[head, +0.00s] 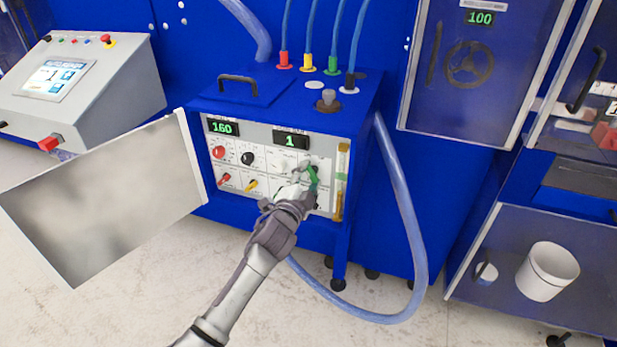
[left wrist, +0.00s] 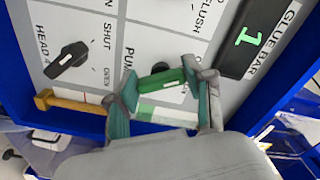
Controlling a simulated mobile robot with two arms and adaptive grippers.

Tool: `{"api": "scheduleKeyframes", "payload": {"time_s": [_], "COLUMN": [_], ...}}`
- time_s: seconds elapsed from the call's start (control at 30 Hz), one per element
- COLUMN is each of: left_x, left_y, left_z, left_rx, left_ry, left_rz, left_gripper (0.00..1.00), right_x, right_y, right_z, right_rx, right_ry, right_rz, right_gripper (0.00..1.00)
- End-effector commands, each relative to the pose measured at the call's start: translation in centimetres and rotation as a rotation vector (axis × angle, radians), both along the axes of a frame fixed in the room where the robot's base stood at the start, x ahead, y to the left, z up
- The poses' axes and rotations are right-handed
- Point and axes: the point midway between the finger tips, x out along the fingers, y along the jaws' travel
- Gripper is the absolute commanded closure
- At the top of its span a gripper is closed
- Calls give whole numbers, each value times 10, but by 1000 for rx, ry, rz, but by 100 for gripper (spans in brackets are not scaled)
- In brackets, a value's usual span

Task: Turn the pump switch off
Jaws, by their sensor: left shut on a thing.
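The pump switch (left wrist: 160,80) is a green handle on the white control panel. It lies between the teal-padded fingertips of my left gripper (left wrist: 166,92) in the left wrist view. The cell's label is partly hidden, with only its first letters showing. In the head view, my left gripper (head: 304,180) reaches the lower right of the panel and is shut on the green switch (head: 313,177). The gripper hides part of the panel there. My right gripper is not in view.
The panel (head: 265,160) also holds red, black and yellow controls and displays reading 160 and 1. A black HEAD 4 knob (left wrist: 68,58) is beside the switch in the left wrist view. An open grey door (head: 110,195) stands at left. A hose (head: 405,210) loops at right.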

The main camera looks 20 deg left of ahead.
Motion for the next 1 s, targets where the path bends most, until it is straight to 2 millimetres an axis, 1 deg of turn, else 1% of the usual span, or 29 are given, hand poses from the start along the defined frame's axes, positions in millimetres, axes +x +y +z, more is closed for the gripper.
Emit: {"api": "scheduleKeyframes", "payload": {"time_s": [0.13, 0.17, 0.2, 0.3, 0.57, 0.67, 0.77, 0.87, 1.0], "left_x": [0, 0, 0, 0, 0, -4, -15, -34, -66], "left_y": [0, 0, 0, 0, 0, 0, 1, 1, 2], "left_z": [-1, -1, -1, -1, 0, -1, -2, -2, -2], "left_rx": [-4, -4, -4, -3, -1, -1, -1, -1, -1], "left_ry": [3, 3, 3, 3, 1, 2, 3, 3, 4], "left_rz": [1, 1, 1, 1, 0, 0, 1, -1, 0], "left_gripper": [83, 45, 38, 23, 23, 23, 23, 23, 23], "right_x": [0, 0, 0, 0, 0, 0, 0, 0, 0], "right_y": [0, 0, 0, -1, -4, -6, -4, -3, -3], "right_z": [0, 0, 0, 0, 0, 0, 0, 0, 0], "right_rx": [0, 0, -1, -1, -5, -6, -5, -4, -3], "right_ry": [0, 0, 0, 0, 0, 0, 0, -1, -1], "right_rz": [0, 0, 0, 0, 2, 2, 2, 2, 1], "right_gripper": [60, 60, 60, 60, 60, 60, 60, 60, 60]}}
